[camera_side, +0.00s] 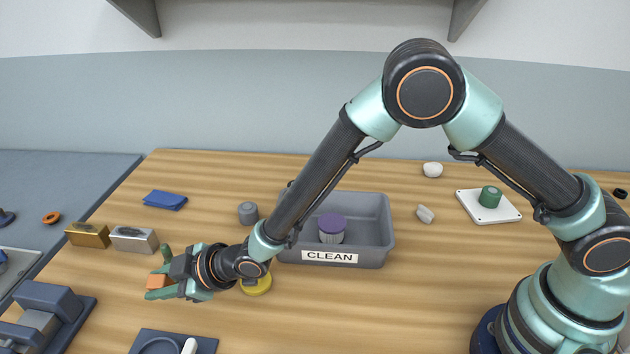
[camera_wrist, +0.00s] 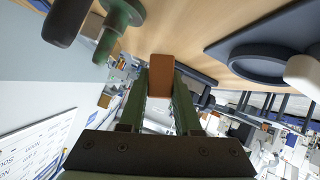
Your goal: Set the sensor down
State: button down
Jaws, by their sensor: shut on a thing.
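My gripper (camera_side: 160,281) is shut on a small orange block (camera_side: 157,282), which I take for the sensor. In the wrist view the orange-brown block (camera_wrist: 160,76) sits between the green fingers (camera_wrist: 160,100). My gripper is at the left of the wooden table, in front of the silver block. The side view does not clearly show how high the block is above the table. The grey bin (camera_side: 375,252) labelled CLEAN holds a purple-topped bobbin (camera_side: 332,228) and stands to the right of my gripper, partly hidden by my arm.
A gold block (camera_side: 88,235) and a silver block (camera_side: 134,239) lie behind my gripper. A blue cloth (camera_side: 165,199) lies farther back. A dark holder (camera_side: 205,344) with a white peg is at the front. A yellow object (camera_side: 257,287) lies by my forearm.

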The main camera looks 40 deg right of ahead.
aim_at(173, 310)
jog(key=shift+f, duration=2)
jog(key=shift+f, duration=0.1)
jog(key=shift+f, duration=0.15)
jog(key=c, duration=0.6)
grip_release()
